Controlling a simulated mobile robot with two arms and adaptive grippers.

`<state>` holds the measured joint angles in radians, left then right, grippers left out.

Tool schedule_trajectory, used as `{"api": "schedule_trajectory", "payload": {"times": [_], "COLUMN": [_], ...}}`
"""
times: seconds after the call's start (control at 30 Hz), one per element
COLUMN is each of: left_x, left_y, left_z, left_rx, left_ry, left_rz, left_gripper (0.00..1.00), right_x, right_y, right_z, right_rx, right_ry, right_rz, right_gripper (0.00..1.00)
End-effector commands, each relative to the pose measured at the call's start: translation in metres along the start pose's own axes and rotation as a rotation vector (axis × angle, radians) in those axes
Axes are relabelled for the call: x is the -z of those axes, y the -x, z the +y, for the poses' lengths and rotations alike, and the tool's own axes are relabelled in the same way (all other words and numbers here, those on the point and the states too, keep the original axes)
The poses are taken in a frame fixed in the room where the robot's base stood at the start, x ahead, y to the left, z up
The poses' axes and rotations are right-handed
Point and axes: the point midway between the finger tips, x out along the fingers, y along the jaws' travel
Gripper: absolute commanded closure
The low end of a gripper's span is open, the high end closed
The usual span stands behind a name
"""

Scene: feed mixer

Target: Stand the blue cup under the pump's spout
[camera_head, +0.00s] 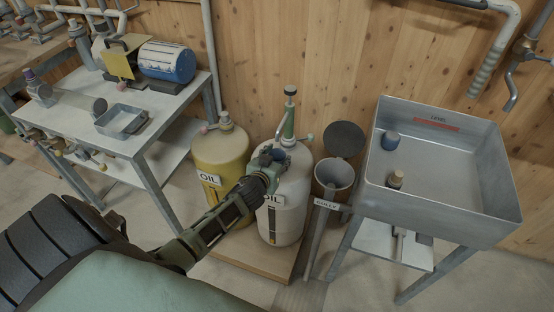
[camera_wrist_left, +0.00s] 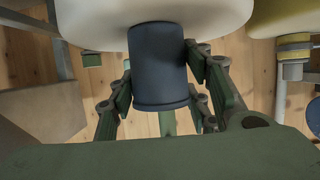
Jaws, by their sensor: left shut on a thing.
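My left gripper (camera_head: 272,155) is at the top of the white oil drum (camera_head: 290,205), shut on the dark blue cup (camera_wrist_left: 158,65). In the head view, the cup (camera_head: 276,153) is largely hidden by the fingers. In the left wrist view, the fingers (camera_wrist_left: 162,90) stand on both sides of it. The green pump (camera_head: 289,118) rises from the white drum just behind the gripper, topped by a dark knob. Its spout is not clearly visible, so I cannot tell whether the cup is under it. My right gripper is not in view.
A yellow oil drum (camera_head: 221,160) stands left of the white one. A grey pipe-like gully (camera_head: 334,175) is to the right. A workbench (camera_head: 80,105) stands left.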

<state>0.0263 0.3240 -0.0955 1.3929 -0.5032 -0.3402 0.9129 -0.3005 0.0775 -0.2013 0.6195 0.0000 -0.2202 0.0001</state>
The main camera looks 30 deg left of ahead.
Motion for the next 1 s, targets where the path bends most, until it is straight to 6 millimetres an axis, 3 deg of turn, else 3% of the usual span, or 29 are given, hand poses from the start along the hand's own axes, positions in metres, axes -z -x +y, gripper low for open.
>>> {"api": "schedule_trajectory", "payload": {"times": [0.23, 0.63, 0.77, 1.0], "left_x": [-0.001, 0.004, 0.001, 0.002], "left_y": [0.000, 0.002, 0.017, 0.064], "left_z": [0.000, 0.000, 0.001, 0.001], "left_rx": [0.000, 0.000, -0.002, -0.001], "left_ry": [0.000, 0.000, 0.000, 0.003], "left_rz": [-0.001, 0.000, -0.001, -0.002], "left_gripper": [0.36, 0.36, 0.36, 0.36], "right_x": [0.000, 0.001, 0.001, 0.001], "right_y": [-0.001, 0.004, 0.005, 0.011], "right_z": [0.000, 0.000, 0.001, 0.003], "right_rx": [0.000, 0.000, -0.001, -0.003], "right_ry": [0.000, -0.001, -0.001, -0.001], "right_rz": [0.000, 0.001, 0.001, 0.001], "right_gripper": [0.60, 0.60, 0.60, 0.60]}}
